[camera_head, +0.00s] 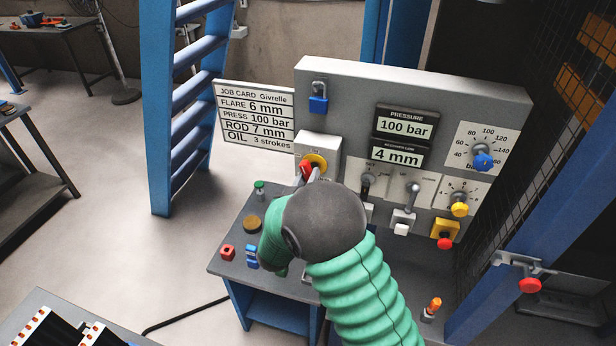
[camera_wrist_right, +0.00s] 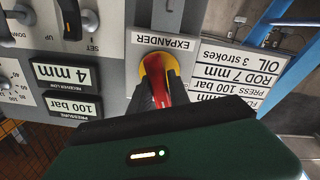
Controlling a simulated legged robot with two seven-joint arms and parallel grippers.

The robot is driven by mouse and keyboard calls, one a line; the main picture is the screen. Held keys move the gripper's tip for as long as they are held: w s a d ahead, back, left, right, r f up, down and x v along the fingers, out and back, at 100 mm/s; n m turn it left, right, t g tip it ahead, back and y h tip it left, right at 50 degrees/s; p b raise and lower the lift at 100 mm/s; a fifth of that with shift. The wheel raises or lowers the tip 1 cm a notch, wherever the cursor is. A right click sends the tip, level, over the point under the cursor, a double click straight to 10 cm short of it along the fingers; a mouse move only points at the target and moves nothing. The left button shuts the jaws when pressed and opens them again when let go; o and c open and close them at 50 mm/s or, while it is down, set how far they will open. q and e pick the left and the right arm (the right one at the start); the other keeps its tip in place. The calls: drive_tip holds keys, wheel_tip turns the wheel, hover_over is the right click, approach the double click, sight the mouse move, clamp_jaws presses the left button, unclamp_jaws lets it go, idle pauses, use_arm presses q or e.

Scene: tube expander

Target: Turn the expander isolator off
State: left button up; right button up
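The expander isolator is a red handle (camera_head: 305,168) on a yellow disc (camera_head: 317,160), on a pale box at the left of the grey panel. In the right wrist view, the red handle (camera_wrist_right: 178,90) stands in front of its yellow disc, beside the upside-down EXPANDER label (camera_wrist_right: 165,42). My right gripper (camera_head: 309,173) is at the handle, its two dark fingers (camera_wrist_right: 160,92) close together with the handle between them. They look shut on it; the far finger's contact is partly hidden. My left gripper is in neither view.
The panel (camera_head: 340,85) carries a blue padlock (camera_head: 318,103), displays of 100 bar and 4 mm, levers, and blue and yellow knobs. A job card (camera_head: 254,115) stands left. Small items sit on the bench (camera_head: 228,262). A blue post (camera_head: 550,220) stands right.

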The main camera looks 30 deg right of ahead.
clamp_jaws()
drive_tip(key=n+p, duration=0.2)
drive_tip(key=shift+r+n, duration=0.15)
drive_tip(key=shift+n, duration=0.15)
drive_tip(key=n+p, duration=0.3)
drive_tip(key=shift+n, duration=0.3)
drive_tip(key=n+p, duration=0.3)
drive_tip(key=n, duration=0.1)
drive_tip(key=shift+a, duration=0.1)
drive_tip(key=shift+f+n+p, duration=0.2)
drive_tip(key=shift+n+p, duration=0.3)
drive_tip(key=shift+n, duration=0.4)
drive_tip(key=shift+f+n+p, duration=0.15)
drive_tip(key=shift+n+p, duration=0.3)
drive_tip(key=shift+n, duration=0.45)
drive_tip(key=shift+f, duration=0.1)
